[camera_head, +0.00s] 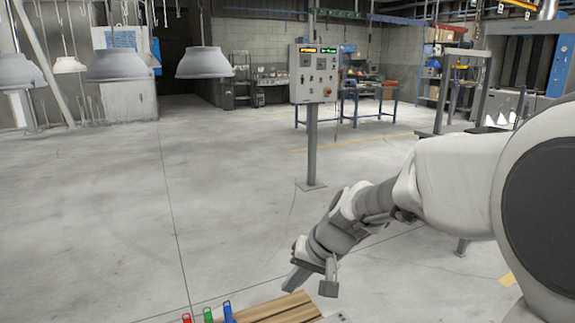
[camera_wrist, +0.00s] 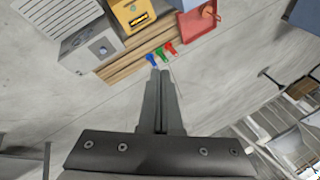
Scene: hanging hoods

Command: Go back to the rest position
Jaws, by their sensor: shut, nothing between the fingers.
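My gripper (camera_head: 291,282) hangs low at the end of my arm, above the near edge of a wooden slatted board, in the head view. In the wrist view my gripper (camera_wrist: 160,75) has its two fingers together, with nothing between them. Beyond the fingertips are small blue (camera_wrist: 151,59), green (camera_wrist: 160,53) and red (camera_wrist: 169,47) items by the board's edge. The same blue (camera_head: 228,311), green (camera_head: 208,315) and red (camera_head: 187,318) items stand at the bottom of the head view. I cannot tell how far the fingertips are from them.
The wooden board (camera_head: 278,311) also carries a grey box (camera_wrist: 92,49), a yellow box (camera_wrist: 134,14) and a red tray (camera_wrist: 196,23). Lamp-like hoods (camera_head: 203,64) hang at the left. A control panel (camera_head: 315,73) stands on a post. Open floor lies left of my arm.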

